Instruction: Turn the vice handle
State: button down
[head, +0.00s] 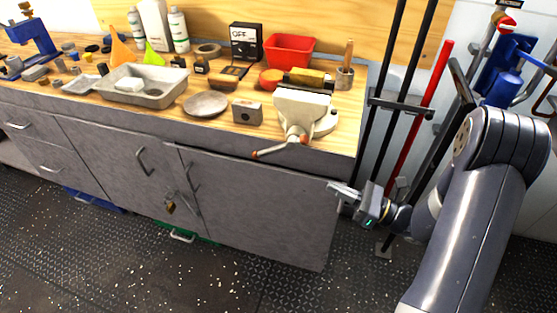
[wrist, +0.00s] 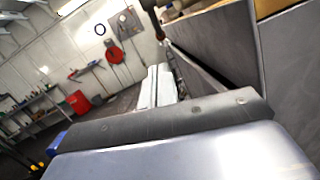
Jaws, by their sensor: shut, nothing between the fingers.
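The vice (head: 305,110) is pale grey-white and stands at the front right of the wooden bench top. Its handle (head: 278,149) is a thin bar with orange-red ends, hanging out over the bench's front edge and slanting down to the left. My gripper (head: 333,187) is below and to the right of the handle, apart from it, in front of the cabinet's right end. Its fingers are shut and empty. In the wrist view the pale fingers (wrist: 156,86) lie together along the cabinet side. I cannot make out the vice for certain in that view.
The grey cabinet (head: 265,198) fills the space under the bench. A red bin (head: 289,50), a grey tray (head: 152,96), a round grey dish (head: 206,104) and a small box (head: 247,112) crowd the top. Long-handled tools, one a red bar (head: 420,115), stand right of the bench.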

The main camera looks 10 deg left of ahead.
jog(key=x, duration=1.6)
jog(key=shift+r+p, duration=0.15)
jog(key=shift+p, duration=0.15)
